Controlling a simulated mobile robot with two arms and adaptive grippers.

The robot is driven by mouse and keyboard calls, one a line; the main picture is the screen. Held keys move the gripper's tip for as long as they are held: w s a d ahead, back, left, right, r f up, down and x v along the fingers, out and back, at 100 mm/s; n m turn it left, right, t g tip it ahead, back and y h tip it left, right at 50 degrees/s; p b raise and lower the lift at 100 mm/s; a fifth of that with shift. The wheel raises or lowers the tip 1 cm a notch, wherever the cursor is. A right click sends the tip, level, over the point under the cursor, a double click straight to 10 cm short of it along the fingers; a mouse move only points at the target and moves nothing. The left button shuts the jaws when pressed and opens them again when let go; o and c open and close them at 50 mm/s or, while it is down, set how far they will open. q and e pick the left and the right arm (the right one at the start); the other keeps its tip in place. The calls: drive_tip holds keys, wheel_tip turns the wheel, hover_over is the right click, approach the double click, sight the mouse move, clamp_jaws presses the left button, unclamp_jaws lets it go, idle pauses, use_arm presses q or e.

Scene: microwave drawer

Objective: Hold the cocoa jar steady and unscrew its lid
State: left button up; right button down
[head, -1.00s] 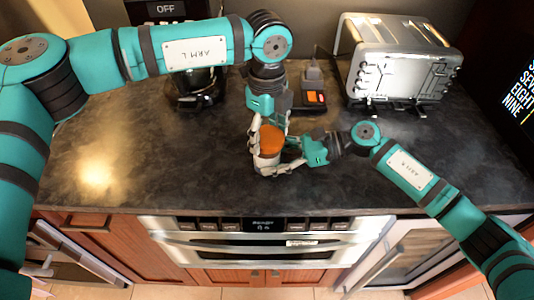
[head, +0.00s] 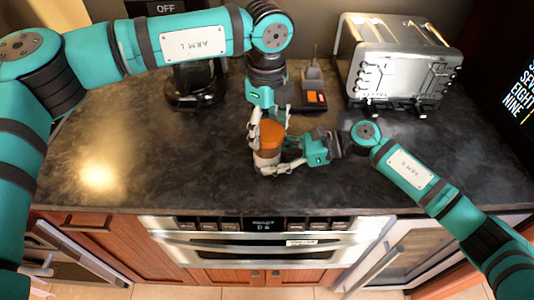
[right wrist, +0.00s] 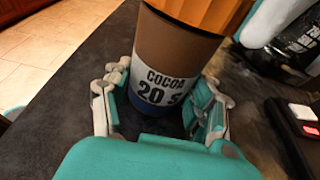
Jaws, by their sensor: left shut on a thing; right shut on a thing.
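The cocoa jar (head: 267,158) stands on the dark counter. In the right wrist view the jar (right wrist: 172,50) has a brown body, a blue base and a white label reading "COCOA 20 S", partly cut by a finger. Its ribbed orange lid (head: 271,133) is on top, and the lid's lower edge (right wrist: 205,12) shows no clear gap to the body. My left gripper (head: 268,128) reaches down from behind and is shut on the lid. My right gripper (head: 277,166) comes from the right, low down, its fingers (right wrist: 157,112) shut around the jar's lower part.
A silver toaster-like appliance (head: 400,62) stands at the back right. A small dark device with an orange patch (head: 313,97) lies behind the jar. A black appliance (head: 195,90) is behind my left arm. The counter's left side (head: 130,140) is clear; a drawer front (head: 265,245) lies below its front edge.

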sight(267, 131)
use_arm(q)
drive_tip(key=shift+r, duration=1.85)
use_arm(e)
drive_tip(key=shift+c, duration=1.7)
unclamp_jaws()
drive_tip(key=v, duration=1.2)
